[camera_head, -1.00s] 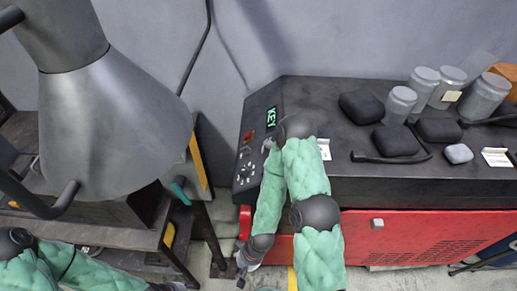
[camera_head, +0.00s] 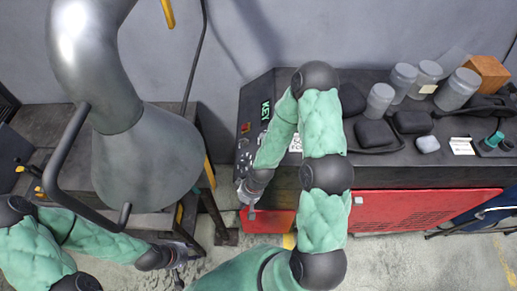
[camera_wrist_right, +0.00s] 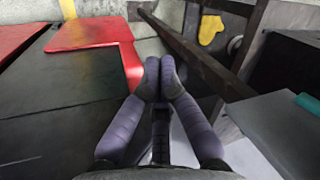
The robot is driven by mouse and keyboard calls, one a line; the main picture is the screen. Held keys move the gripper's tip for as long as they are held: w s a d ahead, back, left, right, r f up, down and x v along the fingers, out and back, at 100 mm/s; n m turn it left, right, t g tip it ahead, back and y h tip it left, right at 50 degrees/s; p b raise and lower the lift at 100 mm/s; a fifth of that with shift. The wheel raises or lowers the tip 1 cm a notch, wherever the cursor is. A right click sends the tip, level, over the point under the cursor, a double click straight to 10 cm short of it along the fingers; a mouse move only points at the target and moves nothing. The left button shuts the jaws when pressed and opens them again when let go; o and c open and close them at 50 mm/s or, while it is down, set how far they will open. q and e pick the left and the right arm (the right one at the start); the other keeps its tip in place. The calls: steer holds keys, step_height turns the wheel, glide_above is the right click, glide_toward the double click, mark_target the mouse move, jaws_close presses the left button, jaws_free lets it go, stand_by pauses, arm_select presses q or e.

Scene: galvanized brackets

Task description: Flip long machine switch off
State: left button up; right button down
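The long machine (camera_head: 400,177) has a dark top and a red front (camera_head: 425,208). Its left end carries a control panel (camera_head: 243,158) with a lit "KEY" display (camera_head: 266,110), a red button (camera_head: 246,127) and several small pale controls, partly hidden by my right arm. I cannot tell which is the switch. My right gripper (camera_head: 251,212) hangs at the machine's front left corner, in front of the panel. In the right wrist view my right gripper (camera_wrist_right: 160,75) has its fingertips together with nothing visible between them. My left gripper (camera_head: 180,272) is low at the left, small and unclear.
A large grey metal hood (camera_head: 145,160) with a bar handle stands over the dark bench at left. Grey jars (camera_head: 458,92), black cases (camera_head: 375,133) and an orange block (camera_head: 488,72) sit on the machine top. Floor (camera_head: 400,260) is open in front of the machine.

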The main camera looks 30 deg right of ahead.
steer(key=w+d+r+n, duration=0.3)
steer(key=d+r, duration=0.1)
steer(key=r, duration=0.3)
steer(key=w+d+r+n+h, duration=0.1)
steer(key=w+d+r+n, duration=0.2)
steer(key=r, duration=0.4)
steer(key=w+d+r+n+t, duration=0.1)
steer(key=w+d+r+n, duration=0.3)
steer(key=r, duration=0.4)
steer(key=d+n, duration=0.1)
steer(key=d, duration=0.1)
steer(key=shift+d, duration=0.35)
steer(key=shift+w, duration=0.1)
steer(key=x, duration=0.4)
steer(key=d+p+x, duration=0.1)
steer(key=x, duration=0.2)
steer(key=s+d+p+x, duration=0.1)
steer(key=x, duration=0.3)
steer(key=shift+a+f, duration=0.15)
steer(key=shift+f, duration=0.5)
steer(key=shift+s+d+f+p, duration=0.15)
steer(key=shift+d+f+p, duration=0.2)
steer(key=shift+f, duration=0.25)
steer(key=shift+f, duration=0.1)
